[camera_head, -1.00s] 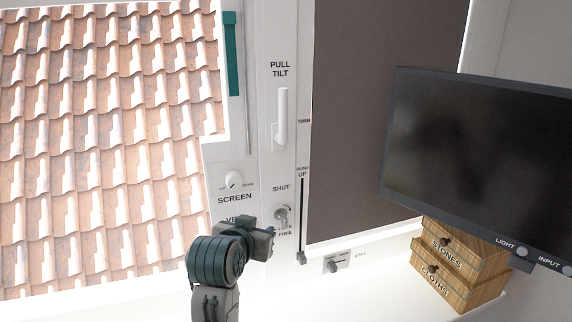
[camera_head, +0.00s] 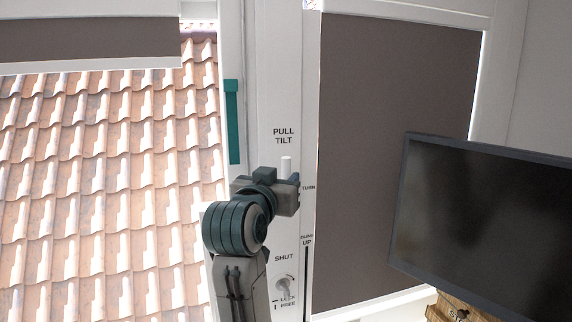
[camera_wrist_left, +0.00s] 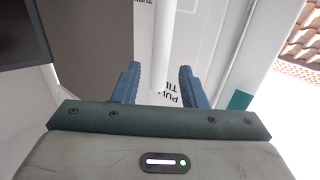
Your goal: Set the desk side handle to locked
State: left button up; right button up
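A white upright handle (camera_head: 286,164) is on the window post under the "PULL TILT" label. My left gripper (camera_head: 297,188) is in front of it and hides its lower part in the head view. In the left wrist view, the white handle (camera_wrist_left: 165,30) runs down between the two blue fingers (camera_wrist_left: 160,70). The fingers stand apart, with gaps on both sides of the handle, so the gripper is open. Lower on the post is a small grey knob (camera_head: 284,283) marked "SHUT", "LOCK" and "FREE". My right gripper is not in view.
A dark monitor (camera_head: 480,225) stands at the right, above a wooden drawer box (camera_head: 455,308). A brown blind (camera_head: 395,150) covers the right window. A teal strip (camera_head: 232,120) is on the frame left of the handle. A slider track labelled "BLIND UP" (camera_head: 306,270) runs beside the post.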

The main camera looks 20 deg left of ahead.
aim_at(284, 175)
pick_arm(q)
jog(key=shift+w+p, duration=0.65)
jog(key=shift+w, duration=1.35)
grip_shut()
